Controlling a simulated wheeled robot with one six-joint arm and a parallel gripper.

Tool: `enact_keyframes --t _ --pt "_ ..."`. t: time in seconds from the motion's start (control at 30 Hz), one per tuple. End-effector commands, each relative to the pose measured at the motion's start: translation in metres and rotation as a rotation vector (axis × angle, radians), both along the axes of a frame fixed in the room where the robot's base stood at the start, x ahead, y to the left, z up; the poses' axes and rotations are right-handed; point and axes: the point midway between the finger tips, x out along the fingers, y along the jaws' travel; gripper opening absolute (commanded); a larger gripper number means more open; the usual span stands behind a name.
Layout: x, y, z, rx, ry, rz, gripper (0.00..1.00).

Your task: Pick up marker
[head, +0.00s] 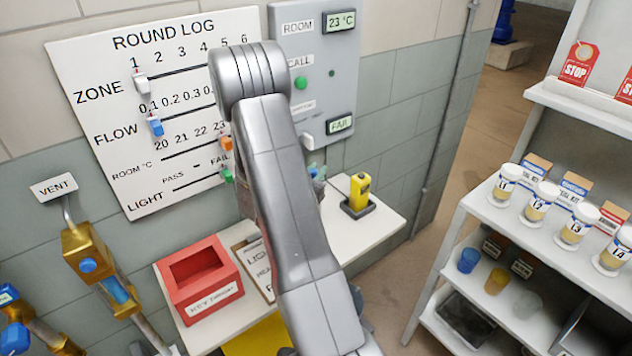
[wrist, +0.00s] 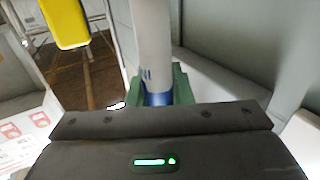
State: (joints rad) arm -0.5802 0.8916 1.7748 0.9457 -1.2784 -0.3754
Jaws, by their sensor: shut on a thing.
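In the wrist view, a pale grey cylinder with a blue lower end, which looks like the marker (wrist: 155,45), stands up between the green finger pads of my gripper (wrist: 158,88). The gripper is shut on it near its blue end. The marker's upper end runs out of the picture at the top. In the head view my arm hides most of the gripper, and I cannot make out the marker clearly there. The gripper is close to the small white shelf (head: 385,222) below the grey wall panel (head: 318,70).
A yellow device (head: 358,192) stands in a dark holder on the shelf, just right of the gripper. A red open box (head: 200,280) is at left. The round log board (head: 150,100) hangs behind. A rack with several jars (head: 540,200) stands at right.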

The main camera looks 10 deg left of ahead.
Motion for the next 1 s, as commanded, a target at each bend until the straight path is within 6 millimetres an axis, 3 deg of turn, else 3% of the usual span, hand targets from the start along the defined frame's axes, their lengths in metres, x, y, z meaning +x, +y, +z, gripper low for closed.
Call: enact_keyframes --t 0.23,0.7,1.0 --pt "0.0 0.0 0.033 0.002 -0.004 -0.001 0.0" --pt "-0.089 -0.09 0.027 -0.002 0.001 -0.004 0.0" --pt "-0.128 -0.13 0.029 -0.001 0.0 -0.003 0.0"
